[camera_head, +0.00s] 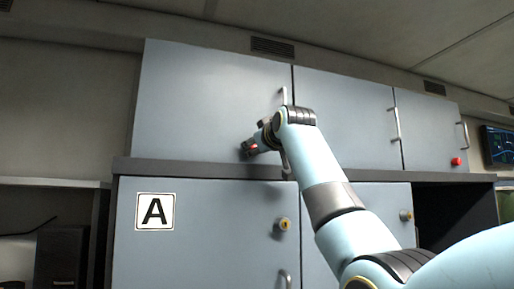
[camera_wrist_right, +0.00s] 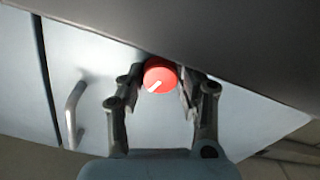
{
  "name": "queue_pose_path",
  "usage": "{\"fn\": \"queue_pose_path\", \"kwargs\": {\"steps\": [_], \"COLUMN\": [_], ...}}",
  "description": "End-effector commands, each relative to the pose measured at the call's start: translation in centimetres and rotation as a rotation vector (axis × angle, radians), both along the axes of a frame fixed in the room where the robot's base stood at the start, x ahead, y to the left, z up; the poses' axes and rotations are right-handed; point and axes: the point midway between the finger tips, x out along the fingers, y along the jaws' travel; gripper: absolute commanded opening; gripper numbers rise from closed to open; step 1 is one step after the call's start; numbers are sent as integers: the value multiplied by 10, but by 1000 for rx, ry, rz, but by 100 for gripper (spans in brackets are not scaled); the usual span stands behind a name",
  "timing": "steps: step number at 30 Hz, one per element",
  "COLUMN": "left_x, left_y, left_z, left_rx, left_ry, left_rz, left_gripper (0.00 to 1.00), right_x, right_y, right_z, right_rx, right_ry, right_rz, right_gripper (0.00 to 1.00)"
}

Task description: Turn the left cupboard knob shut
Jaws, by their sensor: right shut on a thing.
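The left cupboard's red knob (camera_head: 254,147) sits low on the upper left grey cupboard door (camera_head: 200,100), largely covered by my right gripper (camera_head: 249,148) in the head view. In the right wrist view the round red knob (camera_wrist_right: 160,71) shows a white line running diagonally across its face. The two dark fingers of my right gripper (camera_wrist_right: 168,88) stand on either side of the knob and are shut on it. My left gripper is not in view.
Another red knob (camera_head: 456,161) is on the far right upper door. Metal handles (camera_head: 397,124) stick out from the doors, one (camera_wrist_right: 75,112) close beside my right gripper. A dark ledge (camera_head: 200,169) runs below the upper doors.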

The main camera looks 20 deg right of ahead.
Motion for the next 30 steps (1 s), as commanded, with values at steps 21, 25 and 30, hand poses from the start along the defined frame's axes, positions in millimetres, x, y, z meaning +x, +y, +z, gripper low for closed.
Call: {"fn": "queue_pose_path", "kwargs": {"steps": [21, 25, 30], "left_x": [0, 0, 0], "left_y": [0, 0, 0], "left_z": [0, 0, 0], "left_rx": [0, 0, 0], "left_ry": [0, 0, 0], "left_rz": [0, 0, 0], "left_gripper": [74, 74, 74], "right_x": [0, 0, 0], "right_y": [1, 1, 1], "right_z": [-1, -1, -1], "right_rx": [-367, -377, -379], "right_ry": [-11, -11, -11], "right_rz": [1, 1, 1], "right_gripper": [2, 2, 2]}}
